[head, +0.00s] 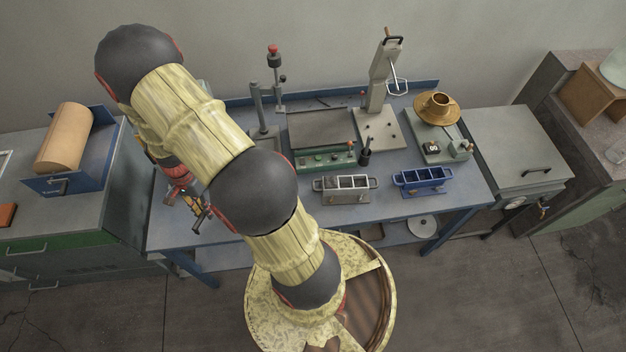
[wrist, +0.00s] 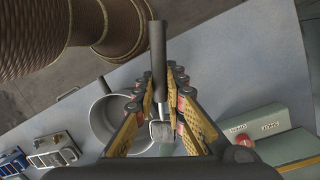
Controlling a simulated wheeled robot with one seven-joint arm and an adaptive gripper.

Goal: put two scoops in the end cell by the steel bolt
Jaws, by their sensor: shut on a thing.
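My gripper (wrist: 159,82) is shut on a scoop with a dark handle (wrist: 157,45) in the wrist view. The scoop's small pale bowl shows between the fingers; I cannot tell whether it is filled. In the head view my gripper (head: 197,207) is over the left part of the bench, partly behind my arm. A grey metal mould (head: 341,197) with several open cells stands at the front middle of the bench. A blue mould (head: 422,184) of similar form stands to its right. Both also show at the wrist view's lower left. I cannot make out the steel bolt.
A grey round pot (wrist: 103,118) stands beside the scoop in the wrist view. Green boxes with labels (wrist: 262,119) lie to the right. A press stand (head: 380,120) and a brass vessel on a balance (head: 437,106) stand behind the moulds.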

